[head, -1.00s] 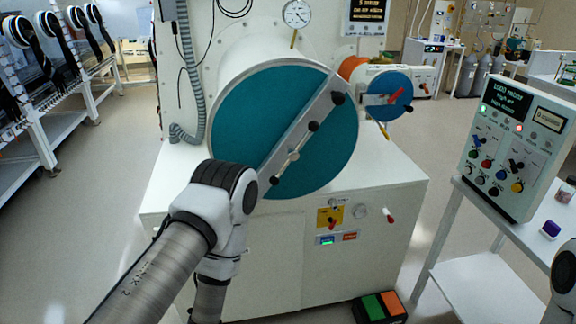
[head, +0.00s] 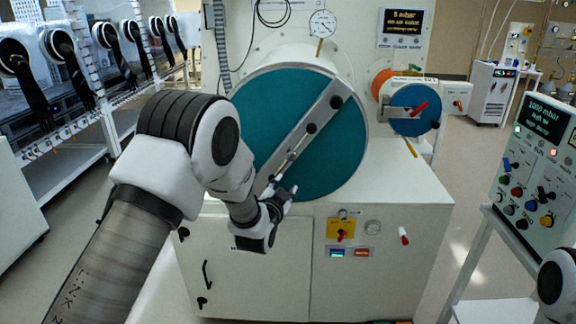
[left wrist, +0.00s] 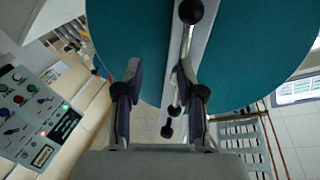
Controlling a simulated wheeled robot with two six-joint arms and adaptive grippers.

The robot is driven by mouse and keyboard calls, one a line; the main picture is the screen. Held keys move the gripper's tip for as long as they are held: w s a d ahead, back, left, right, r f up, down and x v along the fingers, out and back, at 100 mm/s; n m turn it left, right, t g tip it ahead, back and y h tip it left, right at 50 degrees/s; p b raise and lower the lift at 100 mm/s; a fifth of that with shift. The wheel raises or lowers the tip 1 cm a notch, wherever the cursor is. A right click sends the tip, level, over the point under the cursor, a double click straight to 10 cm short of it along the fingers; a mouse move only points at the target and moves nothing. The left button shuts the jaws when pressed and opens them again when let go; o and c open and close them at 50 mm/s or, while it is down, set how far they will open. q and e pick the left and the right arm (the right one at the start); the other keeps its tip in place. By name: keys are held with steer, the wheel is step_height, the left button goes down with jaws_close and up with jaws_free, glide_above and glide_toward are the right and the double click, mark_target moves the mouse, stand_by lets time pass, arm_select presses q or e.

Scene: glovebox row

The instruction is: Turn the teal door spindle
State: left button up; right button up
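The large teal door (head: 335,165) closes the round white chamber. A pale bar (head: 322,115) crosses it diagonally. The spindle handle (head: 293,153), a thin silver rod with black ball ends, sits at the bar's middle. My left gripper (head: 284,190) is in front of the door's lower edge, near the handle's lower end. In the left wrist view its two fingers (left wrist: 160,70) are apart with nothing clearly gripped. The handle rod (left wrist: 184,50) shows near the right finger; I cannot tell whether they touch. My right gripper is not in view.
A smaller blue door (head: 415,122) with a red handle is to the right. The white cabinet (head: 380,260) stands below the chamber. A control panel (head: 535,165) stands at the right on a table. A gauge (head: 322,22) is above the chamber.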

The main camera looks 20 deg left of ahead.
arm_select(q)
steer(key=t, duration=0.1)
glide_toward(290, 156)
steer(key=w, duration=0.3)
steer(key=w+p, duration=0.2)
steer(key=w, duration=0.5)
steer(key=shift+d+r, duration=0.1)
steer(key=shift+w, duration=0.3)
steer(key=shift+a, duration=0.35)
steer(key=shift+d, duration=0.1)
jaws_close()
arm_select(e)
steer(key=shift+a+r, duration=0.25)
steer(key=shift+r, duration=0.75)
